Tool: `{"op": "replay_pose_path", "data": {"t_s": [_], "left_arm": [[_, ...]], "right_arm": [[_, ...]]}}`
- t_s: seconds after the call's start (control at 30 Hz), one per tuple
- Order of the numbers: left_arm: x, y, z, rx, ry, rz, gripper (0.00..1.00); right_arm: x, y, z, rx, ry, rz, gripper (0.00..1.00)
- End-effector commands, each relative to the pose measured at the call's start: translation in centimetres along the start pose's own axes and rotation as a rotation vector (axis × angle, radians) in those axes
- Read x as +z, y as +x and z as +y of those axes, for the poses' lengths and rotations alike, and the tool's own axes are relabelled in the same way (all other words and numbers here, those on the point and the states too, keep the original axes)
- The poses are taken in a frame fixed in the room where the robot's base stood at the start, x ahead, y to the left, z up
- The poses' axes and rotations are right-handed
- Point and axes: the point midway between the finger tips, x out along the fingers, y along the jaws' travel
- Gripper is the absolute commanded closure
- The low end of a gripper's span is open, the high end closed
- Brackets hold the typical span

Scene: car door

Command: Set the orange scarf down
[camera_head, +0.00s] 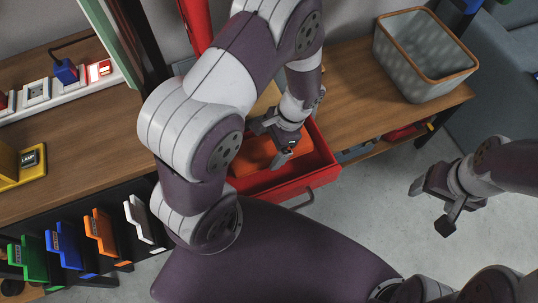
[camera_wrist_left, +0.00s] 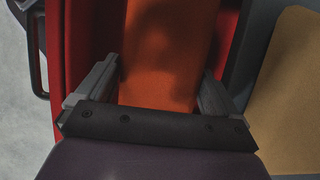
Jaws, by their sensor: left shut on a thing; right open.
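The orange scarf (camera_head: 254,152) looks like a flat orange piece in the open red drawer (camera_head: 322,172). My left gripper (camera_head: 284,146) is down at the drawer and shut on the scarf. In the left wrist view the scarf (camera_wrist_left: 165,50) lies between the two grey fingers of this gripper (camera_wrist_left: 152,82), with red drawer walls (camera_wrist_left: 72,45) on both sides. I cannot tell whether the scarf touches the drawer floor. My left arm hides part of the drawer. My right gripper (camera_head: 432,207) is open and empty over the floor at the right.
A grey basket (camera_head: 420,60) with a wooden rim stands on the wooden top (camera_head: 350,85) right of the drawer. Coloured holders, including an orange one (camera_head: 101,232), line the lower left. A tan panel (camera_wrist_left: 288,90) is beside the drawer in the wrist view.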

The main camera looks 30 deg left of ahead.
Motion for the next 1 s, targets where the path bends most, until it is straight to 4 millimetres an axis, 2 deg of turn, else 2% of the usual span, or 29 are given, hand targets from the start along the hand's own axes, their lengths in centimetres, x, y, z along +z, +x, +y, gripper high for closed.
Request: {"op": "replay_pose_path", "data": {"t_s": [0.07,0.27,0.4,0.47,0.6,0.8,0.83,1.0], "left_arm": [[-0.3,1.0,0.0,0.0,0.0,0.0,0.4],[-0.5,1.9,0.1,0.0,0.001,0.0,0.4],[-1.4,4.6,0.2,-0.001,0.002,0.0,0.4],[-1.5,5.2,0.3,-0.001,0.002,0.001,0.4],[-1.2,4.6,0.3,-0.001,0.002,0.001,0.4],[-1.3,5.0,0.3,-0.001,0.003,0.0,0.4],[-1.3,4.9,0.3,-0.001,0.003,0.0,0.0],[-1.3,4.9,0.3,-0.001,0.002,0.0,0.0]], "right_arm": [[0.1,1.1,0.0,0.0,0.0,0.0,0.27],[0.2,2.1,0.0,0.0,0.0,0.0,0.27],[0.6,5.1,0.0,0.0,0.0,0.0,0.27],[0.7,5.8,0.0,0.0,0.0,0.0,0.27],[0.6,5.1,0.0,0.0,0.0,0.0,0.27],[0.6,5.2,0.0,0.0,0.0,0.0,0.27],[0.6,5.2,0.0,0.0,0.0,0.0,0.27],[0.6,5.2,0.0,0.0,0.0,0.0,0.27]]}}
